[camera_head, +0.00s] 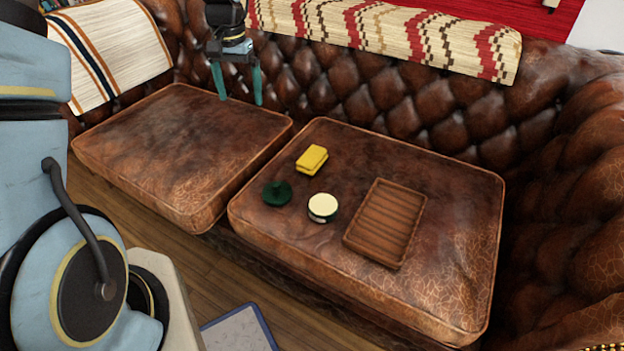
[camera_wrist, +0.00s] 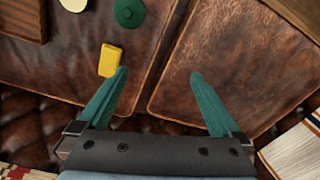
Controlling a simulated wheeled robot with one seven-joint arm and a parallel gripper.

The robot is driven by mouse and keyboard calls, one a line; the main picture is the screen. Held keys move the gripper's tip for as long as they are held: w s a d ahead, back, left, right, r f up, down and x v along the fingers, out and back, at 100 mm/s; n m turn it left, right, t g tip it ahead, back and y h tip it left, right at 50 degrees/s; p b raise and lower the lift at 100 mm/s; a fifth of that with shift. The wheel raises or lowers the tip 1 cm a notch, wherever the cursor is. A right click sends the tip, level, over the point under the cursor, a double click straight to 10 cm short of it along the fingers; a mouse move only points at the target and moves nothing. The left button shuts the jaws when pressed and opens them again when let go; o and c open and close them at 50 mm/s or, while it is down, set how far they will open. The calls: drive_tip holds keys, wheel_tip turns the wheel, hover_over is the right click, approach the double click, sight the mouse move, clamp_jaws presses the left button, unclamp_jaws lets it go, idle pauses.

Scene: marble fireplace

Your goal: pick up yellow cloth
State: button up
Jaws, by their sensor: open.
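The yellow cloth (camera_head: 312,158) is a small folded block lying on the right seat cushion of a brown leather sofa. It also shows in the wrist view (camera_wrist: 110,60), just beyond the left fingertip. My gripper (camera_head: 239,98) has two green fingers spread apart with nothing between them. It hangs above the back of the left cushion, up and to the left of the cloth in the head view. In the wrist view the gripper (camera_wrist: 160,74) spans the gap between the two cushions.
Near the cloth on the right cushion (camera_head: 450,280) are a dark green lid (camera_head: 277,193), a round cream-topped tin (camera_head: 322,207) and a brown slatted tray (camera_head: 385,224). The left cushion (camera_head: 180,150) is bare. A tufted backrest (camera_head: 400,105) with patterned throws rises behind.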

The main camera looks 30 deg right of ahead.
sight(312, 155)
drive_tip(key=s+d+f+m+b, duration=0.3)
drive_tip(key=d+f+b, duration=0.4)
drive_tip(key=d+f, duration=0.95)
drive_tip(key=f, duration=0.3)
drive_tip(key=f+b, duration=0.1)
drive_tip(key=f, duration=0.1)
drive_tip(key=d+f, duration=0.1)
drive_tip(key=f, duration=0.2)
drive_tip(key=shift+s+d+f+b, duration=0.1)
drive_tip(key=shift+s+f+b, duration=0.15)
drive_tip(key=shift+f+b, duration=0.15)
drive_tip(key=shift+c, duration=0.4)
drive_tip(key=shift+r, duration=0.1)
drive_tip(key=c, duration=1.1)
wheel_tip(312, 155, up, 10)
drive_tip(key=shift+p, duration=0.9)
